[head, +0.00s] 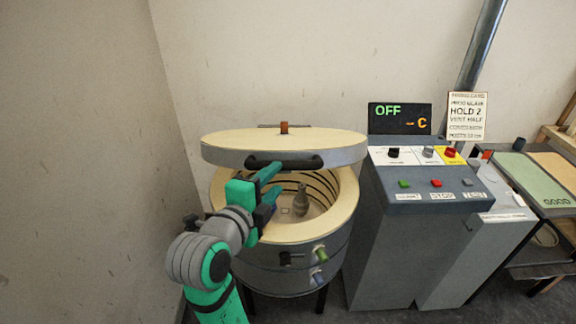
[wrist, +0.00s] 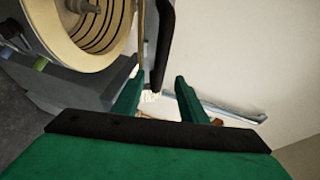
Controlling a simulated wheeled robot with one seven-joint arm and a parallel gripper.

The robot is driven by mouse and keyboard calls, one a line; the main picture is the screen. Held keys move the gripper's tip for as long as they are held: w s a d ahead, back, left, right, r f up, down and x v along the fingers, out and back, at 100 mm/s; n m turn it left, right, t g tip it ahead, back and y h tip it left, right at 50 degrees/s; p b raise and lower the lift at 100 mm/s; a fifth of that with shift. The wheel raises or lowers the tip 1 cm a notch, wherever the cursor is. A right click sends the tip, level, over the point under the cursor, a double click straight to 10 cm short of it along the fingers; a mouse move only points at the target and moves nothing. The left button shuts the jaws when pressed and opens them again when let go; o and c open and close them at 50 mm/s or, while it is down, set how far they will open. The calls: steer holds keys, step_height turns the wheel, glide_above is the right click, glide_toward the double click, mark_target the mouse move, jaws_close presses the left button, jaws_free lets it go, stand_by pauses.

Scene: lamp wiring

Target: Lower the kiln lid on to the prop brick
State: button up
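The kiln (head: 338,220) stands open, and its thick round lid (head: 225,153) is raised over the chamber. A black bar handle (head: 300,161) runs along the lid's front edge. My teal gripper (head: 271,182) is just below the handle's left part. In the wrist view the fingers of my gripper (wrist: 158,98) are apart, with the end of the handle (wrist: 162,55) just beyond and between their tips. I cannot tell whether they touch it. A small orange-brown block (head: 284,127) shows at the top of the lid; I cannot tell whether it is the prop brick.
A grey vase (head: 301,200) stands inside the kiln. Green (head: 320,254) and blue (head: 318,277) plugs stick out of the kiln's front. A control cabinet (head: 400,240) with an "OFF" display (head: 400,117) stands close on the right. Bare wall lies left and behind.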

mark_target(286, 168)
steer(key=x, duration=0.9)
steer(key=shift+w, duration=0.1)
